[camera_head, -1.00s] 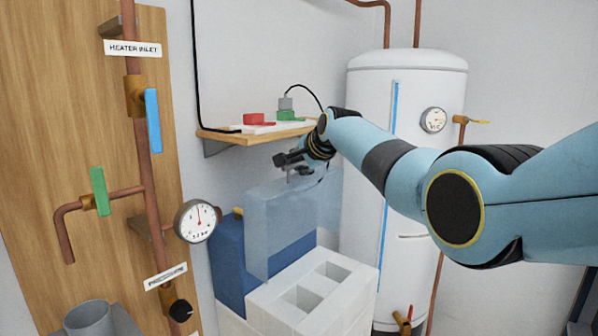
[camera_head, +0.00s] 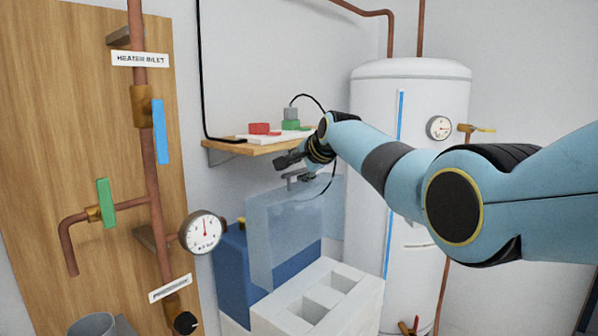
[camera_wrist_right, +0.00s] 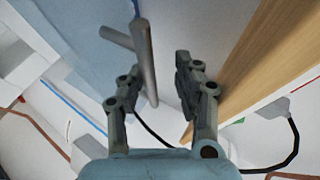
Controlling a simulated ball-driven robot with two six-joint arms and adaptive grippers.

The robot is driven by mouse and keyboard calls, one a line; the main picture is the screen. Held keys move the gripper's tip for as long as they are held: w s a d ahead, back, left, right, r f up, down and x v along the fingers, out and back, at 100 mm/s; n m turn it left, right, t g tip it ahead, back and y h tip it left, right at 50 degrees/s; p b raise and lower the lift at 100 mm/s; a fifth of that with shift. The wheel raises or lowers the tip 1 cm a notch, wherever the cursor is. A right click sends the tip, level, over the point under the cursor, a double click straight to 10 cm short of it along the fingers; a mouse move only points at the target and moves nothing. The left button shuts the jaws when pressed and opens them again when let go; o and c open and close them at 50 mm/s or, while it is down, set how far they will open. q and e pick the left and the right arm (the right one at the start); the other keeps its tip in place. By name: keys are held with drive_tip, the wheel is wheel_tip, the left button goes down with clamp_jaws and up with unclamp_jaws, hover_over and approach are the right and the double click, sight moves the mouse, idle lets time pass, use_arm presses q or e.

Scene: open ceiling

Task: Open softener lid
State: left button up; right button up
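The softener lid (camera_head: 288,232) is a translucent pale-blue panel standing upright above the softener, in the middle of the head view. A grey bar handle (camera_head: 298,178) is at its top edge; the handle also shows in the right wrist view (camera_wrist_right: 146,62). My right gripper (camera_head: 288,160) is just above the handle. In the right wrist view its two fingers (camera_wrist_right: 160,78) are spread apart, with the handle bar close to the left finger and a clear gap to the right finger. My left gripper is in neither view.
Below the lid are the blue softener body (camera_head: 232,275) and a white block with openings (camera_head: 345,305). A wooden shelf (camera_head: 262,147) with red and green items is close behind the gripper. A white tank (camera_head: 430,110) stands right; a gauge (camera_head: 203,231) and copper pipes are left.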

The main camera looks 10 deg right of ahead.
drive_tip(key=shift+f, duration=0.3)
drive_tip(key=shift+s+r, duration=0.1)
drive_tip(key=shift+s, duration=0.15)
drive_tip(key=v, duration=1.1)
drive_tip(key=shift+s+r, duration=0.15)
drive_tip(key=shift+r, duration=0.1)
drive_tip(key=shift+d, duration=0.1)
